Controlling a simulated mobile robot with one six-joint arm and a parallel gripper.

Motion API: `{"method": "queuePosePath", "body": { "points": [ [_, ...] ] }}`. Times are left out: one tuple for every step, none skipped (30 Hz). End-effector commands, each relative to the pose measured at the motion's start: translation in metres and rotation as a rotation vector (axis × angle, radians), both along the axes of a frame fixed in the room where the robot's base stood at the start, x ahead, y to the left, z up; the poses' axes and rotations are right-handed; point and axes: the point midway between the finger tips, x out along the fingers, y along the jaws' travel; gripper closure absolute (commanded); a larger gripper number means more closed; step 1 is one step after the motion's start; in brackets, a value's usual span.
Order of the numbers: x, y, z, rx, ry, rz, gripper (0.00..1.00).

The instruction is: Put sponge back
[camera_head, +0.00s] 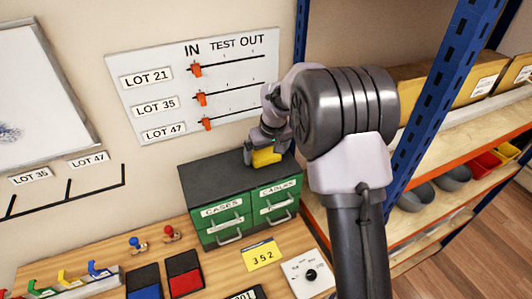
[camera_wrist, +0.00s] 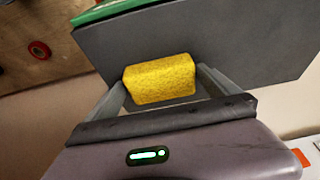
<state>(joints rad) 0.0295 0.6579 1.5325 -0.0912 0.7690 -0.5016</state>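The yellow sponge (camera_head: 266,157) is at the dark top of the green drawer cabinet (camera_head: 215,178), near its back right. I cannot tell whether the sponge rests on the top or is just above it. My gripper (camera_head: 262,148) reaches down to it from above. In the wrist view the sponge (camera_wrist: 160,80) sits between the two fingers of my gripper (camera_wrist: 161,80), which meet its left and right ends. The cabinet's dark top (camera_wrist: 225,40) lies beyond it.
A wall board (camera_head: 230,75) with orange sliders is behind the cabinet. A blue-posted shelf rack (camera_head: 440,90) with bins stands close on the right. The wooden bench (camera_head: 215,262) in front holds a yellow 352 card (camera_head: 261,256), red and blue pads and a dial box (camera_head: 305,275).

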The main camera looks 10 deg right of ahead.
Motion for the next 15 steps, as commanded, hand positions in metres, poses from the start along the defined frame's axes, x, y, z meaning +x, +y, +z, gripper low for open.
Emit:
{"method": "queuePosePath", "body": {
  "points": [
    [0.0,0.0,0.0,0.0,0.0,0.0,0.0],
    [0.0,0.0,0.001,0.0,0.0,0.0,0.0],
    [0.0,0.0,0.004,0.0,0.0,0.0,0.0],
    [0.0,0.0,0.008,0.0,-0.001,0.0,0.0],
    [-0.001,0.0,0.012,-0.001,-0.003,0.001,0.0],
    [-0.003,-0.001,0.02,0.0,-0.004,0.0,0.0],
    [-0.005,-0.001,0.028,0.0,-0.005,0.0,0.0],
    [-0.008,-0.002,0.036,0.0,-0.006,0.0,0.0],
    [-0.011,-0.003,0.048,-0.001,-0.006,-0.001,0.0],
    [-0.014,-0.003,0.057,0.0,-0.005,0.0,0.0],
    [-0.017,-0.004,0.065,-0.001,-0.006,-0.001,0.0],
    [-0.02,-0.004,0.076,0.0,-0.005,-0.001,0.0],
    [-0.023,-0.005,0.083,0.0,-0.004,0.0,0.0],
    [-0.025,-0.005,0.09,0.0,-0.004,0.001,0.0],
    [-0.027,-0.006,0.098,0.0,-0.004,0.0,0.0]
  ]
}}
